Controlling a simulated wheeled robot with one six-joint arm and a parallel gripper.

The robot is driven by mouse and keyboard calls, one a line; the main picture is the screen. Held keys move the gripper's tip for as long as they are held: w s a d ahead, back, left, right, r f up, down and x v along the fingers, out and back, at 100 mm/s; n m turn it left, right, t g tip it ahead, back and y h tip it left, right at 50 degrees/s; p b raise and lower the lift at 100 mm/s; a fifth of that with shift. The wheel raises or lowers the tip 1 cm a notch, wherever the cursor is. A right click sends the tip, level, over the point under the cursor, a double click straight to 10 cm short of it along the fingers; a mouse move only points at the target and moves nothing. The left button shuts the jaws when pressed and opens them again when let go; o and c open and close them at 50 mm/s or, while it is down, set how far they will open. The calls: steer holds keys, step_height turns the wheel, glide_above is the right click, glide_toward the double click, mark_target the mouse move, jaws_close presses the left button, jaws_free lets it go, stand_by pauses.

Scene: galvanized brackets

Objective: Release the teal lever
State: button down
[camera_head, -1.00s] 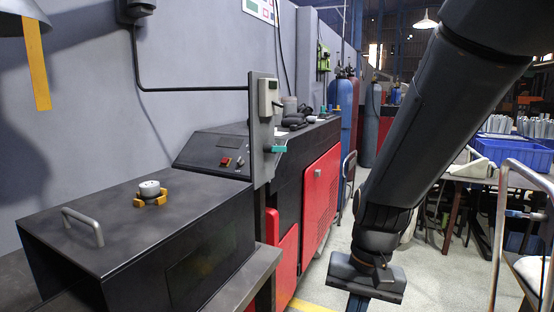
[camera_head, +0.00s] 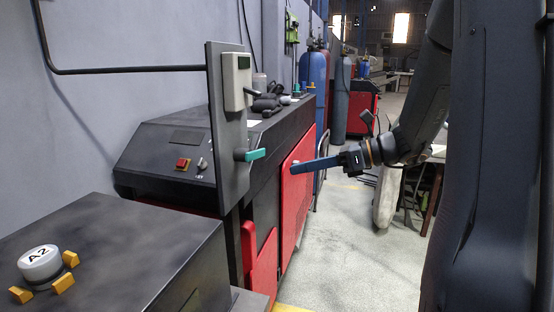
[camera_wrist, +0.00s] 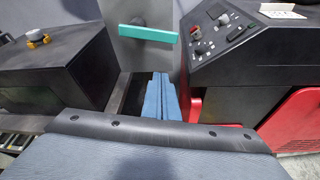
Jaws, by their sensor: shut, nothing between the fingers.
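The teal lever (camera_head: 256,154) sticks out from a grey upright panel (camera_head: 230,180), low on its face, below a pale box (camera_head: 236,80). In the wrist view the teal lever (camera_wrist: 148,33) lies nearly level across the panel, tilted slightly down to the right. My gripper (camera_head: 292,170) has blue fingers pressed together, pointing left toward the lever. In the head view its tips are to the right of the lever and a little lower, apart from it. In the wrist view the shut fingers (camera_wrist: 161,78) are below the lever's right part, with nothing between them.
A black cabinet with a white knob marked A2 (camera_head: 40,262) and yellow blocks stands at front left. A black and red machine (camera_head: 300,185) with a control panel stands behind the grey panel. Open floor (camera_head: 360,255) is at right.

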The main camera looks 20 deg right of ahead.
steer(key=w+a+p, duration=0.3)
steer(key=w+a, duration=0.2)
steer(key=a, duration=0.1)
steer(key=shift+a+r, duration=0.35)
steer(key=shift+a, duration=0.05)
steer(key=shift+w+d, duration=0.1)
